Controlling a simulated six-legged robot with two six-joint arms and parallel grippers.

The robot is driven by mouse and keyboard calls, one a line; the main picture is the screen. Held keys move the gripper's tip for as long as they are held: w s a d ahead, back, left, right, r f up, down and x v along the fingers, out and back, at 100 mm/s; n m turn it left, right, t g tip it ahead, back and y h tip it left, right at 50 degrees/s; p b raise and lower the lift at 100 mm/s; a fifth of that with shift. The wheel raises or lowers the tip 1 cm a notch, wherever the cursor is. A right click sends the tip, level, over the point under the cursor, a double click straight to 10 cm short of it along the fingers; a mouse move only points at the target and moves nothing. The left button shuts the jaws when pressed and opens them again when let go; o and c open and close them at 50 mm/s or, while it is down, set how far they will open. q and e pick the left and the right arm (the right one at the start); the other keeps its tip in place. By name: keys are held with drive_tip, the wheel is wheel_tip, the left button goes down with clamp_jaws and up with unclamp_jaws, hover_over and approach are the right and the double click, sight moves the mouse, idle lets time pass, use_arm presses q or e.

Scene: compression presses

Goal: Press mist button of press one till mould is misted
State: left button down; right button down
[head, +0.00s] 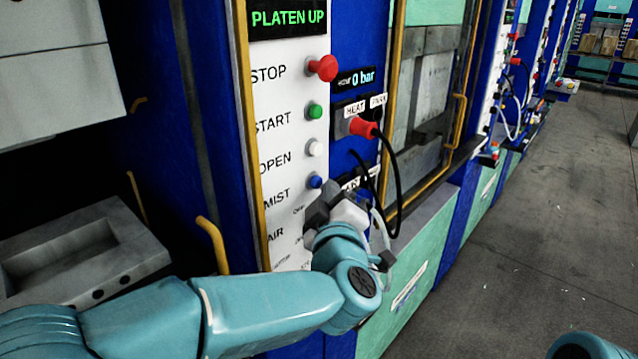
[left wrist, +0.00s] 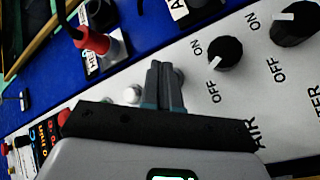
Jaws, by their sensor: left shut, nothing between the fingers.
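The blue mist button (head: 315,181) sits on the white control panel (head: 284,150) of the near press, beside the word MIST. My left gripper (head: 318,205) is just below and in front of it in the head view, shut and empty. I cannot tell whether it touches the panel. In the left wrist view the closed fingers (left wrist: 164,82) point at the panel between the white open button (left wrist: 131,94) and a black knob (left wrist: 225,54); the blue button is hidden there. A grey mould block (head: 85,255) with a cavity lies at the left. No mist shows on it. My right gripper is out of view.
Red stop (head: 323,68) and green start (head: 315,111) buttons stand above. A yellow handrail (head: 214,245) is near my forearm. The floor at the right is free.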

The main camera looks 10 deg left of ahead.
use_arm(q)
drive_tip(key=shift+w+a, duration=0.35)
drive_tip(key=shift+a, duration=0.1)
idle(0.4)
drive_tip(key=shift+d, duration=0.1)
drive_tip(key=shift+s+d, duration=0.6)
drive_tip(key=shift+d, duration=0.15)
drive_tip(key=shift+s+d, duration=0.75)
drive_tip(key=shift+d, duration=0.25)
drive_tip(key=shift+s+d, duration=0.7)
drive_tip(key=shift+d, duration=0.3)
